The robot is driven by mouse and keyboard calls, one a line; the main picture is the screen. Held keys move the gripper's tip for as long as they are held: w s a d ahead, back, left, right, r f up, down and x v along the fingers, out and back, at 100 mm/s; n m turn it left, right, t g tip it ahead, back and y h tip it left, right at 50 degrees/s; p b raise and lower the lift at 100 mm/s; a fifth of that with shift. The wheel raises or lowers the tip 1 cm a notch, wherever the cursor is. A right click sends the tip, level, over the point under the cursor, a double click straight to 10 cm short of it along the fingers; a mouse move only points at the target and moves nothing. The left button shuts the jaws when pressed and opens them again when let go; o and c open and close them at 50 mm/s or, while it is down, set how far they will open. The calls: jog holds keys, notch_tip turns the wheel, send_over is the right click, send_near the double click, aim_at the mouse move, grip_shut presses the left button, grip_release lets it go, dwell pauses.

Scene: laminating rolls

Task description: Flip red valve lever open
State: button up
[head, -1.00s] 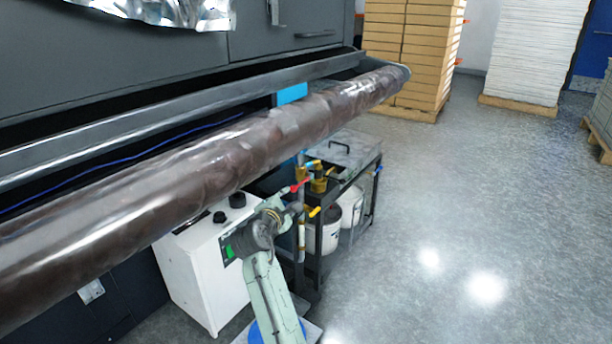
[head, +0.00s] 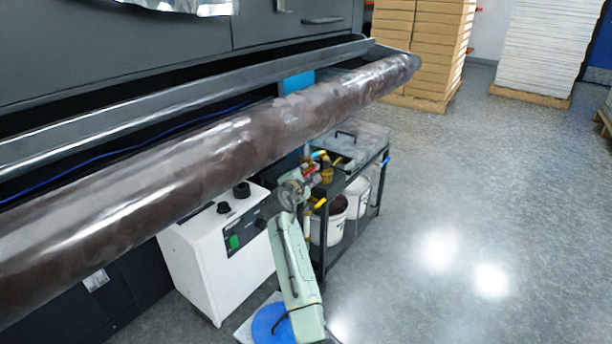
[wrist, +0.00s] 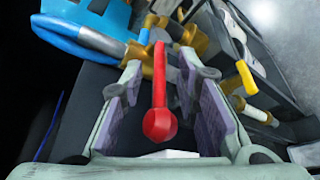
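The red valve lever (wrist: 160,88) has a round ball end and points toward the wrist camera from the brass valve fittings (wrist: 185,38). My gripper (wrist: 162,98) is open, with one finger on each side of the lever. The lever lies between the grey-purple pads, with a visible gap to both, and I see no grip on it. In the head view my gripper (head: 300,186) is at the valve fittings beside the black cart and hides most of the lever.
A yellow handle (wrist: 246,77) is just right of my gripper. The large dark roll (head: 200,155) hangs above my arm. A white control box (head: 215,250) stands left, a black cart (head: 350,205) right. The floor farther right is clear.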

jog(key=shift+w, duration=0.1)
jog(key=shift+c, duration=0.4)
grip_shut()
dwell(0.5)
